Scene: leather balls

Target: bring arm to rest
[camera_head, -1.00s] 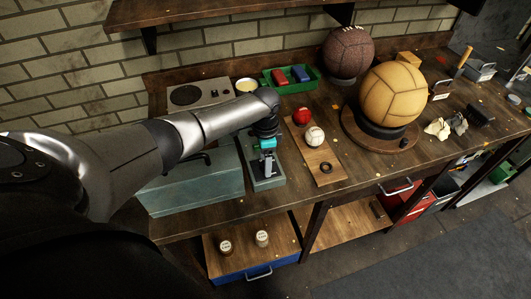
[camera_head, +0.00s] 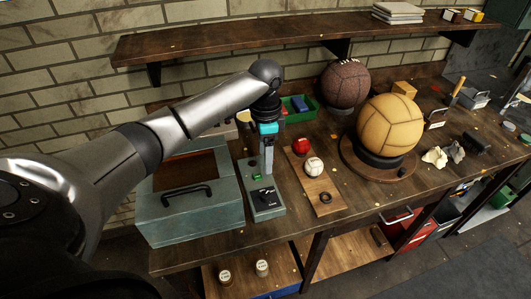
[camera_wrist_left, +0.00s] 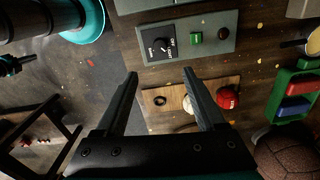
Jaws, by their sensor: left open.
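My left gripper (camera_head: 267,171) hangs pointing down over the workbench, open and empty. In the head view it appears in front of the grey-green control box (camera_head: 257,209). Its open fingers (camera_wrist_left: 160,73) also show in the left wrist view, with nothing between the tips. My left arm (camera_head: 180,120) reaches in from the left, with its wrist raised above the bench. My right gripper is in neither view.
A teal toolbox (camera_head: 190,222) stands left. A tan ball (camera_head: 390,125) and brown ball (camera_head: 345,86) stand behind right. A shelf (camera_head: 230,38) overhangs the back.

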